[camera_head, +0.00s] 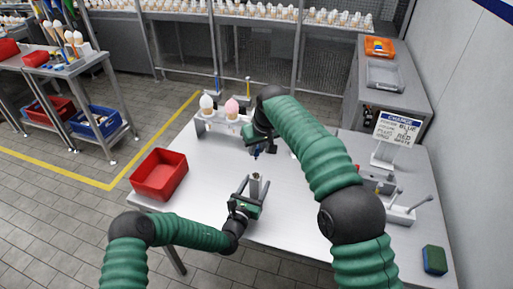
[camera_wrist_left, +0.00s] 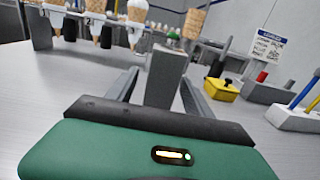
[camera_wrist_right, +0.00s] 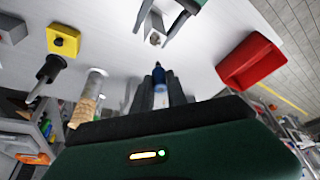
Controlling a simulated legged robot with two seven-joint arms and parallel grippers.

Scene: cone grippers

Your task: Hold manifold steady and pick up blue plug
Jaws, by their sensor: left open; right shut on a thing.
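The manifold, a grey upright block (camera_wrist_left: 166,78), stands on the white table between the spread fingers of my left gripper (camera_wrist_left: 158,76), with gaps visible on both sides. In the head view the manifold (camera_head: 255,181) is near the table's front middle, with my left gripper (camera_head: 252,190) low around it. My right gripper (camera_wrist_right: 160,88) is shut on the blue plug (camera_wrist_right: 159,78), whose tip points out beyond the fingers towards the manifold (camera_wrist_right: 154,38). In the head view the plug (camera_head: 257,153) is small and hangs under my right gripper (camera_head: 259,149), above and behind the manifold.
A red bin (camera_head: 160,174) stands at the table's left. A rack (camera_head: 222,122) with cones is at the back. A sign (camera_head: 397,128) and a grey fixture (camera_head: 403,213) are at the right. A yellow block (camera_wrist_left: 221,90) stands right of the manifold. A green-blue sponge (camera_head: 434,260) lies front right.

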